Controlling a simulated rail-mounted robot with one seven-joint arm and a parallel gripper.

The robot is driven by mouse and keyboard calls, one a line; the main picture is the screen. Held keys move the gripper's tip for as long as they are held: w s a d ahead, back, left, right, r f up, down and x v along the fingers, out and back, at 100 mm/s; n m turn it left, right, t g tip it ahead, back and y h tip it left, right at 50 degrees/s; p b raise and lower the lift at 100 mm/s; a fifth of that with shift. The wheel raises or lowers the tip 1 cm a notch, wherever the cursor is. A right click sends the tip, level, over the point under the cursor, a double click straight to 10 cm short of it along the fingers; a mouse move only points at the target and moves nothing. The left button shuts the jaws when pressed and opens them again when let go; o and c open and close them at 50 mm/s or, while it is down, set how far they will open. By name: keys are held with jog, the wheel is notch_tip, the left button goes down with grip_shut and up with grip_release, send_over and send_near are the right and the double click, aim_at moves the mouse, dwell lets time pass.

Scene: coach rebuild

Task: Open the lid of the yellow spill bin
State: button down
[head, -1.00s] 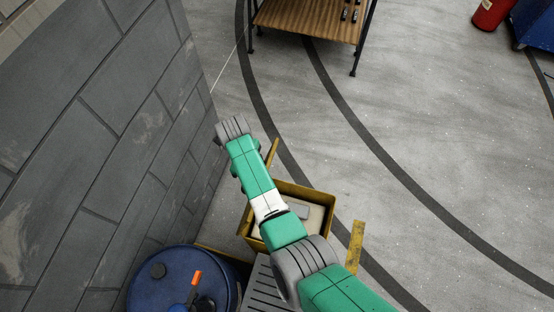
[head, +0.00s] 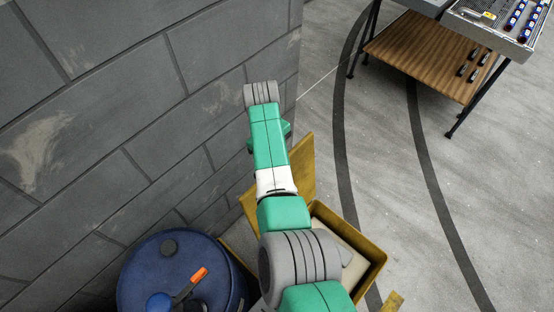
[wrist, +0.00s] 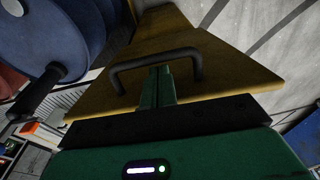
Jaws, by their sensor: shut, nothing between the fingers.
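The yellow spill bin (head: 372,274) is partly behind my arm in the head view, with pale contents showing through its open top. Its yellow lid (head: 305,165) stands raised on the wall side, partly hidden by my arm. In the wrist view the lid's yellow face (wrist: 225,75) fills the middle and carries a black bar handle (wrist: 155,59). My gripper (wrist: 157,74) is shut and empty, its green fingertips close to the handle bar. I cannot tell whether they touch it. The gripper is hidden in the head view.
A blue drum (head: 150,262) with an orange-tipped lever (head: 192,282) stands left of the bin. A grey block wall (head: 130,120) rises close on the left. A table with a wooden shelf (head: 425,55) stands at the back right. The floor between is clear.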

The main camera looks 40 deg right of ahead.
notch_tip(320, 180, up, 8)
jog(key=w, duration=0.1)
jog(key=shift+f+p, duration=0.15)
jog(key=shift+p, duration=0.3)
jog(key=shift+a, duration=0.1)
